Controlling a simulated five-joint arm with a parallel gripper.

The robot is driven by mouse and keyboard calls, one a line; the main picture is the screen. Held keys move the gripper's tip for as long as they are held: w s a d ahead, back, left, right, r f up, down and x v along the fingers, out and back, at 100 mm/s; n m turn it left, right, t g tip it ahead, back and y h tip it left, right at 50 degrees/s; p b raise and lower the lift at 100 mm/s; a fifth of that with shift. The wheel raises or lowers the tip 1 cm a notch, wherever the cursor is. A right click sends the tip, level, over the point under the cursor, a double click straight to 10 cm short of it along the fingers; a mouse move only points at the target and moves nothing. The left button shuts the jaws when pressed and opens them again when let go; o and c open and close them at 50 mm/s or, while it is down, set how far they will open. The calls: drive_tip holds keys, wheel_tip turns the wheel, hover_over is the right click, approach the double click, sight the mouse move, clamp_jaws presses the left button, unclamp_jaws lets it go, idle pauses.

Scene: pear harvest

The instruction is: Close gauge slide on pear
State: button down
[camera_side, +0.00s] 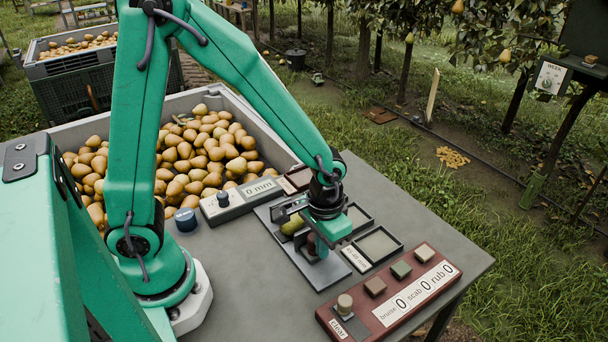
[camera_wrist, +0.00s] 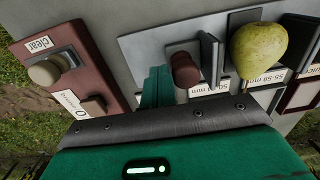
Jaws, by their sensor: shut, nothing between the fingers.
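A green pear (camera_wrist: 258,50) sits on the grey gauge (camera_wrist: 140,42), its stem toward my gripper. The gauge's slide (camera_wrist: 209,52) is an upright grey plate just left of the pear, with a dark red knob (camera_wrist: 185,70) on its left. A thin gap seems to show between slide and pear; I cannot tell if they touch lower down. In the side view the pear (camera_side: 292,225) is partly hidden by my wrist. My gripper (camera_wrist: 157,85) is shut and empty, just left of the knob, beside it. It also shows low over the gauge in the side view (camera_side: 321,248).
A maroon counter panel (camera_side: 388,302) with several buttons stands at the table's front right. Small trays (camera_side: 379,244) lie right of the gauge. A display reading 0 mm (camera_side: 240,198) stands behind. A bin of pears (camera_side: 240,101) is at the back left.

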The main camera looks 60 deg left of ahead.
drive_tip(key=shift+a, duration=0.9)
drive_tip(key=shift+d, duration=0.45)
idle(1.1)
drive_tip(key=shift+r, duration=0.1)
wheel_tip(320, 180, up, 8)
idle(1.4)
idle(0.3)
